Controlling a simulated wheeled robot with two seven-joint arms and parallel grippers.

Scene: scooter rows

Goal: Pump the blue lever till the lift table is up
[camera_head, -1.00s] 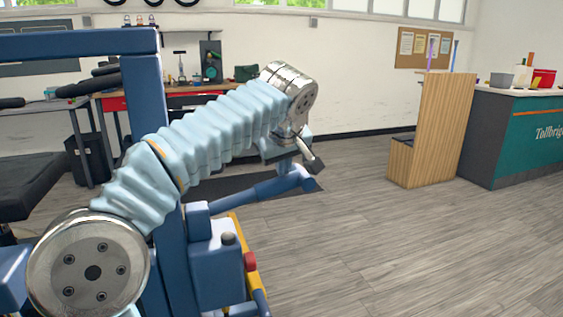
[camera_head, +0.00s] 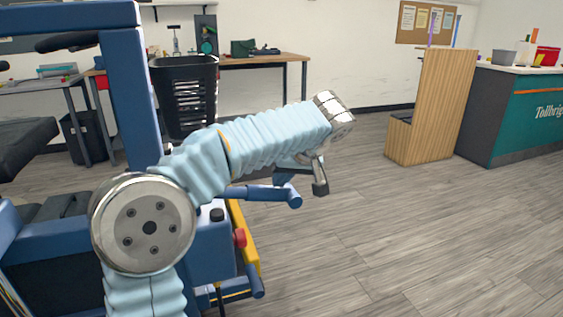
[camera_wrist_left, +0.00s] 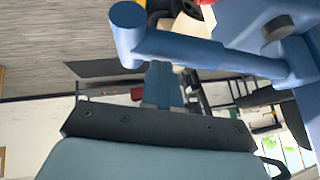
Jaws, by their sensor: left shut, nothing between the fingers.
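The blue lever (camera_head: 262,193) sticks out to the right from the blue lift unit in the head view, nearly level, with a short crossbar at its end. It also crosses the left wrist view (camera_wrist_left: 205,52). My left gripper (camera_head: 320,188) is shut and empty, pointing down just right of the lever's end. In the left wrist view its fingers (camera_wrist_left: 163,85) reach toward the lever; I cannot tell whether they touch it. The blue lift frame (camera_head: 128,90) stands at the left, partly hidden by my left arm. My right gripper is not in view.
A black basket (camera_head: 185,95) stands behind the lift frame. A workbench (camera_head: 265,62) is by the back wall. A wooden stand (camera_head: 432,108) and a green counter (camera_head: 530,120) are at the right. The floor right of the lever is clear.

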